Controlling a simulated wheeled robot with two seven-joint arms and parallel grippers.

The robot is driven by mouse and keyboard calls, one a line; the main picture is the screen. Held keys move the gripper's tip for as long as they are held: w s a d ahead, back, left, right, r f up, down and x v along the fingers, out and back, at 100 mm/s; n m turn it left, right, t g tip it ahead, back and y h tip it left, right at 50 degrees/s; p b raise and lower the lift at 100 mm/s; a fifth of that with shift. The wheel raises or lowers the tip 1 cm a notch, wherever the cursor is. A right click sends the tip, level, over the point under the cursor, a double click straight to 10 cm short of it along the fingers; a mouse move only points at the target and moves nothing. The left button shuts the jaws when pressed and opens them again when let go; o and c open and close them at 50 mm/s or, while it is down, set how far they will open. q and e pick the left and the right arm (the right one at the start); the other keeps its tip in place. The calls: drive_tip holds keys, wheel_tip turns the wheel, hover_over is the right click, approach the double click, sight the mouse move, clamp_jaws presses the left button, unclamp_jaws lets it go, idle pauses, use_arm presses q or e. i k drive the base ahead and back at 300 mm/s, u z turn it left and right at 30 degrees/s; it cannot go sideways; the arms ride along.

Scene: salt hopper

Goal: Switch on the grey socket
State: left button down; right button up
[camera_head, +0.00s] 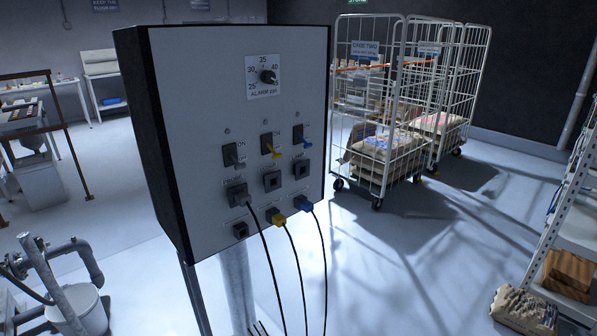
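A grey-faced control panel (200,120) stands upright in the middle left on a post. Three toggle switches sit in a row under "ON" labels: a grey switch (235,160) at left, a yellow switch (273,150) in the middle and a blue switch (305,140) at right. The grey and yellow levers appear to slant down, away from "ON"; the blue lever is too small to tell. A dark grey plug (237,195) sits in the upper-row socket below the grey switch. Neither gripper shows.
A yellow plug (277,216) and a blue plug (303,203) sit in the panel's lower row; black cables hang from the plugs. A dial (267,76) is at the top. Wire cages (385,110) with sacks stand behind right. Pipes and a white bucket (80,310) stand lower left.

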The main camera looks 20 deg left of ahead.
sight(238, 166)
drive_tip(key=u, duration=0.05)
drive_tip(key=i, duration=0.85)
drive_tip(key=u, duration=0.45)
